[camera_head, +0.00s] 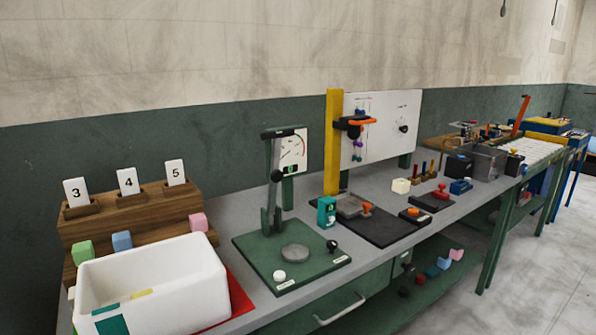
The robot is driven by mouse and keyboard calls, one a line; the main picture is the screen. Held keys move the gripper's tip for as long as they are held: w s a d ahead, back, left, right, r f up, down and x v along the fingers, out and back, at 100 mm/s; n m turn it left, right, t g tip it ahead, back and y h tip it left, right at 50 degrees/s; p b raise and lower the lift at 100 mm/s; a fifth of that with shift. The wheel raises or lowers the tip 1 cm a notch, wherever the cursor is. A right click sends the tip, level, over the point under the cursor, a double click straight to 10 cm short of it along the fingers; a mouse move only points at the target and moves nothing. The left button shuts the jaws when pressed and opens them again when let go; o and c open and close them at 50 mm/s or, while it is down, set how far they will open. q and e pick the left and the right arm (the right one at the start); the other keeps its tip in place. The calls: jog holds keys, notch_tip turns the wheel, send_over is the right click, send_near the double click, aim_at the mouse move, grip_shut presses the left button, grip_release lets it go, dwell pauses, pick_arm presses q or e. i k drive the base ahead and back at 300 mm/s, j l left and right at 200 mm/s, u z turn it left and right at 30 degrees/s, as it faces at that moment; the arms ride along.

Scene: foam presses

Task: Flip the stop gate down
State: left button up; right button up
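No part is clearly labelled as a stop gate. A long orange-red bar (521,115) stands raised and slightly tilted at the far right end of the bench, by the pale slatted track (537,150); it may be the gate. A tall yellow post (333,150) stands upright at mid-bench, left of a white panel (385,128). Neither of my grippers is in view, and nothing touches the bar or the post.
The grey bench (215,232) runs from lower left to far right. A white bin (205,285) stands in front of a wooden card rack (140,215). A green press base (325,258) with a lever stands right of it. Open floor (530,290) lies at lower right.

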aim_at(527, 99)
jog(key=i+l+z, duration=0.55)
jog(key=l+z, duration=0.15)
jog(key=l, duration=0.2)
jog(key=i+l+z, duration=0.65)
jog(key=i+z, duration=0.15)
jog(key=i, duration=0.2)
jog(key=i+l+z, duration=0.1)
jog(key=i+z, duration=0.35)
jog(key=i, duration=0.15)
jog(key=i+l+u, duration=0.1)
jog(key=i, duration=1.6)
jog(key=i+l+u, duration=0.2)
jog(key=i+u, duration=0.25)
jog(key=i, duration=0.2)
jog(key=i+l+u, duration=0.95)
jog(key=i+l, duration=0.2)
jog(key=u, duration=0.45)
jog(key=l+u, duration=0.2)
jog(key=u, duration=0.3)
jog(key=l+u, duration=0.2)
jog(key=u, duration=0.25)
jog(key=l+u, duration=0.2)
jog(key=u, duration=0.3)
jog(key=i, duration=0.05)
